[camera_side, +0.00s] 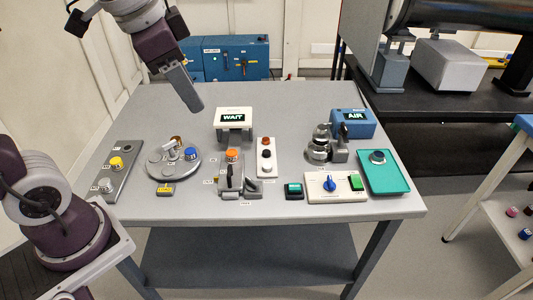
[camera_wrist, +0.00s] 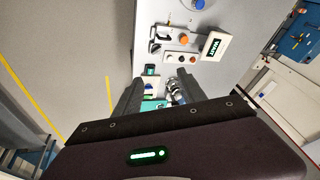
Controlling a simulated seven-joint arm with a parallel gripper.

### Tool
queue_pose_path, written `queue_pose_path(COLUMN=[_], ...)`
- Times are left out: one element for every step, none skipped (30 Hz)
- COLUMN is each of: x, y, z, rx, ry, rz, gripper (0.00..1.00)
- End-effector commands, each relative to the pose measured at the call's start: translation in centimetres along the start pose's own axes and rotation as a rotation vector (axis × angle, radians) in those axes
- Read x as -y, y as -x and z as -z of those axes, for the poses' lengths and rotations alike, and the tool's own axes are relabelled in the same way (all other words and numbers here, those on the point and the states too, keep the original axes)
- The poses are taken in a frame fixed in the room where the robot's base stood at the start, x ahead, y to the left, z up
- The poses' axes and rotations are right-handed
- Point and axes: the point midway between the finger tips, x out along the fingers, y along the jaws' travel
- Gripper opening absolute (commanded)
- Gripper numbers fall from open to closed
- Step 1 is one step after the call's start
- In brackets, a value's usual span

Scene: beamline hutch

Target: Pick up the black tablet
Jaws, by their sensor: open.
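Lighter round pieces share the strip. The strip also shows in the wrist view (camera_wrist: 174,57), beyond my fingers. My gripper (camera_side: 194,106) hangs above the back left part of the table, well above and left of the strip. In the wrist view its fingers (camera_wrist: 160,86) stand apart with nothing held between them.
A WAIT sign (camera_side: 233,116) stands behind the strip. An orange-topped fixture (camera_side: 232,176) and a round platform (camera_side: 160,171) are to its left. A metal fixture (camera_side: 319,147), a blue AIR box (camera_side: 354,122) and a green tray (camera_side: 391,184) are to its right. The table's back left is clear.

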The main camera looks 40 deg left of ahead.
Motion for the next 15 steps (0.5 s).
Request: queue_pose_path(x=[1.6, 2.5, 3.7, 4.6, 5.4, 6.5, 7.2, 7.8, 8.5, 8.9, 9.3, 9.6, 9.8, 9.9, 10.0], y=[-2.1, -3.4, -5.5, -7.3, -9.2, -12.1, -14.3, -16.6, -19.5, -21.7, -23.6, -26.1, -27.6, -28.9, -30.3], z=[2.7, 4.3, 6.1, 7.4, 8.6, 9.9, 10.7, 11.3, 11.8, 12.1, 12.2, 12.2, 12.2, 12.1, 11.9], rx=[0.046, 0.066, 0.093, 0.111, 0.128, 0.148, 0.162, 0.174, 0.187, 0.193, 0.198, 0.203, 0.205, 0.206, 0.207], ry=[-0.100, -0.169, -0.259, -0.327, -0.395, -0.483, -0.548, -0.612, -0.690, -0.745, -0.794, -0.851, -0.889, -0.921, -0.954], rz=[-0.019, -0.030, -0.049, -0.065, -0.082, -0.109, -0.129, -0.152, -0.181, -0.202, -0.221, -0.246, -0.261, -0.275, -0.289], gripper=[0.48, 0.48, 0.48, 0.48, 0.48, 0.48, 0.48, 0.48, 0.48, 0.48, 0.48, 0.48, 0.48, 0.48, 0.48])
